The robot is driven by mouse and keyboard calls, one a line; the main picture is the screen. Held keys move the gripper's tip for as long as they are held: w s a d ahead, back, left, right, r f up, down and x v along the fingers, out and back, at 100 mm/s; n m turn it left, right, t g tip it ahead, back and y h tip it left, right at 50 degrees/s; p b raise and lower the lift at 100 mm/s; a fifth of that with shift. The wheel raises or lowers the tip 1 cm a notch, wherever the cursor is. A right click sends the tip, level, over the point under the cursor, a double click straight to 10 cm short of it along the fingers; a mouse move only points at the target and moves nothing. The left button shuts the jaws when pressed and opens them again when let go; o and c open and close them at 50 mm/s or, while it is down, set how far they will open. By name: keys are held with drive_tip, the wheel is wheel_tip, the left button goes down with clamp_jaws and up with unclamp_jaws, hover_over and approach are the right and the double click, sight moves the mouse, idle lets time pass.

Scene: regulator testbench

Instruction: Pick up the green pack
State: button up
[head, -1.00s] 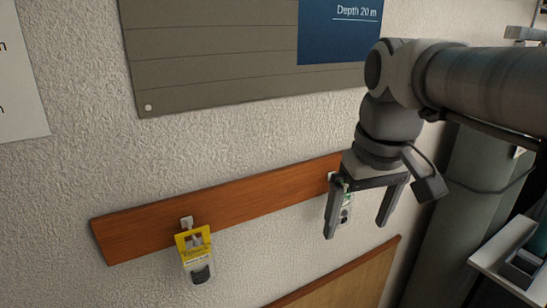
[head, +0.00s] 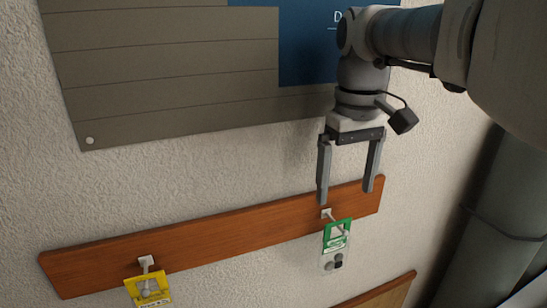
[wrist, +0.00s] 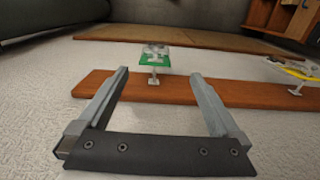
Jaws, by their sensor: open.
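The green pack (head: 336,240) hangs from a hook on a wooden rail on the wall, toward the rail's right end. It has a green top and a clear lower part with dark round items. My gripper (head: 346,194) is open and empty, pointing down just above the pack and the rail. In the wrist view the green pack (wrist: 154,58) shows beyond the rail, between and past the open fingertips (wrist: 160,74). The fingers do not touch it.
A yellow pack (head: 148,288) hangs from another hook at the rail's left; it also shows in the wrist view (wrist: 298,72). The wooden rail (head: 220,236) runs along the wall. A grey and blue board (head: 170,70) is above. A grey column (head: 490,220) stands at the right.

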sight(339, 229)
drive_tip(key=f, duration=0.7)
drive_tip(key=f+b, duration=0.1)
drive_tip(key=f, duration=0.3)
drive_tip(key=shift+w, duration=0.25)
drive_tip(key=shift+w+d+f, duration=0.1)
drive_tip(key=shift+w+f, duration=0.05)
drive_tip(key=shift+f, duration=0.9)
drive_tip(key=shift+w+d+f, duration=0.1)
drive_tip(key=shift+f, duration=0.9)
drive_tip(key=shift+w+d+f, duration=0.1)
drive_tip(key=shift+w+f, duration=0.05)
drive_tip(key=shift+f, duration=0.9)
drive_tip(key=c, duration=1.3)
drive_tip(key=shift+r, duration=0.1)
